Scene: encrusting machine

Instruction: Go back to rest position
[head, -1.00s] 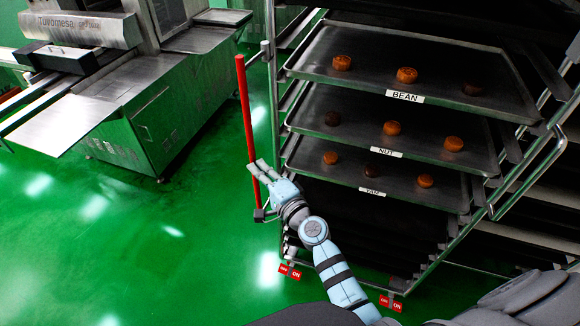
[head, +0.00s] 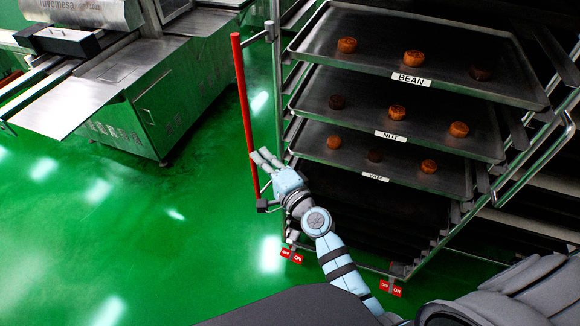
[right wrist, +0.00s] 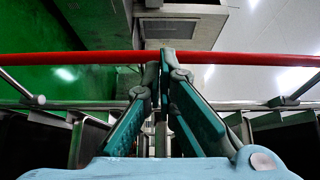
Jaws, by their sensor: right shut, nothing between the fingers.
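My right gripper (head: 262,158) is shut and empty, just right of the red vertical bar (head: 244,115) on the left side of the tray rack (head: 279,95). In the right wrist view its two fingers (right wrist: 160,68) come together at the tips, with the red bar (right wrist: 80,58) running across behind them. The tips overlap the bar in that view, and I cannot tell whether they touch it. My left gripper is not in view.
The rack holds trays labelled BEAN (head: 409,80), NUT (head: 391,137) and YAM (head: 376,177), each with small round pastries. Red ON/OFF tags (head: 291,256) sit at its foot. A steel machine (head: 135,95) stands at upper left. Green floor (head: 110,225) is open between.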

